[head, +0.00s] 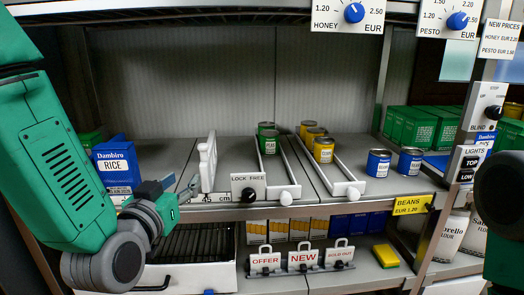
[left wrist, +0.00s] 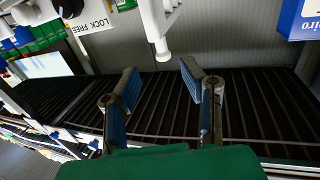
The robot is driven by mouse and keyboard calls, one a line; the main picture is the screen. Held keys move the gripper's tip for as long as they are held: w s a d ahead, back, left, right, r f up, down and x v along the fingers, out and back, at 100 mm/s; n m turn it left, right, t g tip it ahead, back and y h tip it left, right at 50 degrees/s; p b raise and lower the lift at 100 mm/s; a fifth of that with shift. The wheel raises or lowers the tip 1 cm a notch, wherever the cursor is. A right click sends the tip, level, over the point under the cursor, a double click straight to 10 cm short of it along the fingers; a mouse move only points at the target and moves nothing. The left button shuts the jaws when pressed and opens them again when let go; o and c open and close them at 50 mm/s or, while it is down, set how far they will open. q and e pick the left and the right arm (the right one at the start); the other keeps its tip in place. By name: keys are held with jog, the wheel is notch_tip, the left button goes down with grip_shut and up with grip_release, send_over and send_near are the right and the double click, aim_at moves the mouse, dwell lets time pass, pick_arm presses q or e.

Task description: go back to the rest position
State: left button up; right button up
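My left gripper (head: 188,188) is in front of the shelf, near the blue rice box (head: 117,165) and left of a white upright handle (head: 207,163). In the left wrist view my left gripper (left wrist: 158,85) has its two blue-padded fingers spread apart, with nothing between them. A white knobbed rod (left wrist: 160,35) is beyond the fingertips, apart from them. Part of my right arm (head: 504,255) shows at the right edge; its gripper is out of the picture.
The shelf carries green cans (head: 268,142), yellow cans (head: 323,150) and blue cans (head: 378,163) by white-knobbed slides. Dial signs (head: 347,15) hang above.

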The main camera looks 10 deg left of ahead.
pick_arm(q)
jog(key=s+a+f+g+p, duration=0.15)
jog(key=s+f+g, duration=0.25)
jog(key=f, duration=0.5)
jog(key=s+f+g+p, duration=0.3)
jog(key=s+f+g, duration=0.15)
jog(key=f, duration=0.55)
jog(key=s+a+f+g+p, duration=0.2)
jog(key=s+f+g, duration=0.2)
jog(key=s, duration=0.7)
jog(key=s+a+f+g+p, duration=0.1)
jog(key=s+f+g+p, duration=0.1)
jog(key=s+f+g, duration=0.2)
jog(key=s+f, duration=0.3)
jog(key=s, duration=0.4)
jog(key=shift+s+a+f+y, duration=0.2)
jog(key=shift+a+y, duration=0.1)
jog(key=shift+a, duration=0.05)
jog(key=shift+w+g, duration=0.1)
jog(key=shift+g, duration=0.15)
